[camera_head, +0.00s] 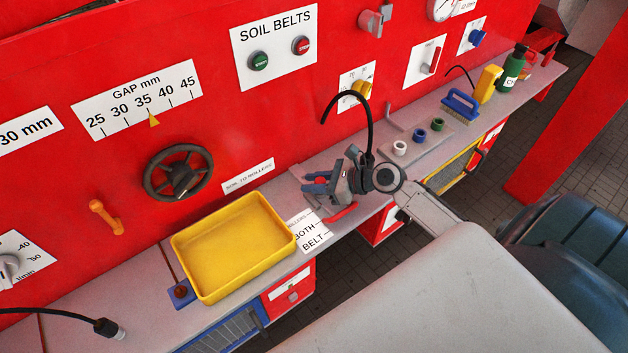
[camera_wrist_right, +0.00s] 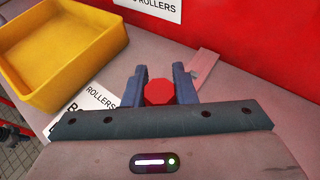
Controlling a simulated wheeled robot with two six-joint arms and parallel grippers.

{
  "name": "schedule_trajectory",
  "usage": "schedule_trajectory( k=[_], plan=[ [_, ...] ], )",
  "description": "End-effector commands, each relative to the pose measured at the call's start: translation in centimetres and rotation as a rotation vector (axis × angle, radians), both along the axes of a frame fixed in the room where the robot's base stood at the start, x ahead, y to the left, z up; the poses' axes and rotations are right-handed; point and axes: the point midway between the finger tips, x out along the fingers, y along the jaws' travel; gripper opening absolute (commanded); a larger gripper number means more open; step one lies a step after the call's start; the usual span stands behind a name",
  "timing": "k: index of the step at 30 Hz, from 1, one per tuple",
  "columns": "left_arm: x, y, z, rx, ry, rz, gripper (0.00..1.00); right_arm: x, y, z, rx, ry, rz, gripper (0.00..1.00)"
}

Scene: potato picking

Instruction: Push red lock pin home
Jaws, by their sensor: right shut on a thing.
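My right gripper (camera_head: 322,184) is over the bench, just right of the yellow tray. In the right wrist view its two blue-grey fingers (camera_wrist_right: 159,88) are shut on a red, faceted knob (camera_wrist_right: 159,93), which looks like the head of the red lock pin. The pin's shaft and the hole under it are hidden, so I cannot tell how deep it sits. In the head view a red bar (camera_head: 342,213) shows just below the gripper, by the ROLLERS/BOTH/BELT label (camera_head: 311,233). My left gripper is out of view.
The yellow tray (camera_head: 182,253) stands left of the gripper, and it also shows in the right wrist view (camera_wrist_right: 70,88). A handwheel (camera_head: 178,173) is on the red wall behind. Several small rings, a blue brush (camera_head: 461,104) and a green bottle (camera_head: 512,70) stand farther right.

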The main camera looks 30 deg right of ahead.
Motion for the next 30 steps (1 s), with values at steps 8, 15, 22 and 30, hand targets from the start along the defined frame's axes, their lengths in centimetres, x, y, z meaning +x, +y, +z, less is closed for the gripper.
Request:
schedule_trajectory(
  k=[8, 15, 22, 30],
  plan=[
    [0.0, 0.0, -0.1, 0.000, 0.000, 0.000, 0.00, 0.0, 0.0, -0.2, 0.000, 0.000, 0.000, 0.50],
    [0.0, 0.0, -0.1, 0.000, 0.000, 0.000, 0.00, 0.0, 0.0, -0.2, 0.000, 0.000, 0.000, 0.50],
    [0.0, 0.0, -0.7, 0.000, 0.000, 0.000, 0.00, -1.1, -1.1, 0.2, -0.005, 0.001, 0.000, 0.50],
    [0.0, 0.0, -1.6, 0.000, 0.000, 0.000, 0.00, -3.3, -3.0, 1.4, -0.006, 0.001, 0.002, 0.50]
  ],
)
